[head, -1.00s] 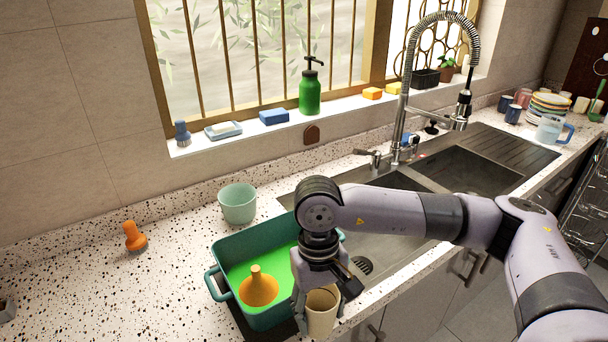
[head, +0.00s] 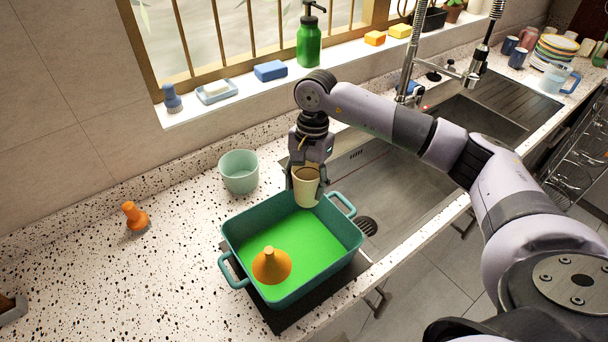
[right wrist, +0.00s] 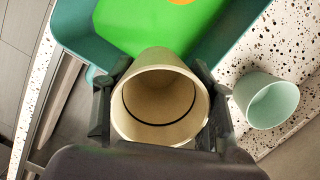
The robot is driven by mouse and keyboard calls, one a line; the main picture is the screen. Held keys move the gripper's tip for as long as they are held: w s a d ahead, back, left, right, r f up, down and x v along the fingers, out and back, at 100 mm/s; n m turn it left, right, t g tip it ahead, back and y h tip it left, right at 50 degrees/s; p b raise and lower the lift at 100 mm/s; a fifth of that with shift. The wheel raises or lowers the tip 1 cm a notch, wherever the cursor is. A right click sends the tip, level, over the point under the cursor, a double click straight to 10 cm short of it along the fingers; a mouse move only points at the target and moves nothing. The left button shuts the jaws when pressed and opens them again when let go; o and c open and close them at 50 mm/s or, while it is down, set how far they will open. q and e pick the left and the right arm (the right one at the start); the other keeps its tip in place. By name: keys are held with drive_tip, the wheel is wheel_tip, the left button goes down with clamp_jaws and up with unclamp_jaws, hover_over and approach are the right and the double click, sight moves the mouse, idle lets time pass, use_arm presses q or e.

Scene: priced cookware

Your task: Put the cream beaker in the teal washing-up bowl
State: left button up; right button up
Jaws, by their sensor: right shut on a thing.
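The cream beaker (head: 306,186) is upright in my right gripper (head: 307,182), which is shut on it. In the head view it is at the far rim of the teal washing-up bowl (head: 240,226), near its back right corner. In the right wrist view the cream beaker (right wrist: 160,105) shows its open, empty mouth between the two fingers, with the teal bowl (right wrist: 80,30) beyond it. The bowl has a bright green floor and holds an orange funnel-shaped thing (head: 271,266). My left gripper is not in view.
A pale green beaker (head: 239,172) stands on the speckled counter behind the bowl. An orange-handled brush (head: 135,217) is to the left. The steel sink (head: 400,190) is to the right, and a green soap bottle (head: 311,38) stands on the sill.

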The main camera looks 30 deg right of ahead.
wheel_tip(320, 180, down, 3)
drive_tip(key=shift+b, duration=0.5)
wheel_tip(320, 180, down, 8)
drive_tip(key=b, duration=0.3)
drive_tip(key=shift+w, duration=0.1)
drive_tip(key=shift+f+b, duration=0.6)
drive_tip(key=shift+f, duration=0.05)
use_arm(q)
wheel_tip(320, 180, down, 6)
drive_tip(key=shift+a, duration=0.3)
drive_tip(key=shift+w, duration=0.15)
use_arm(e)
drive_tip(key=o, duration=1.2)
drive_tip(key=shift+o, duration=0.7)
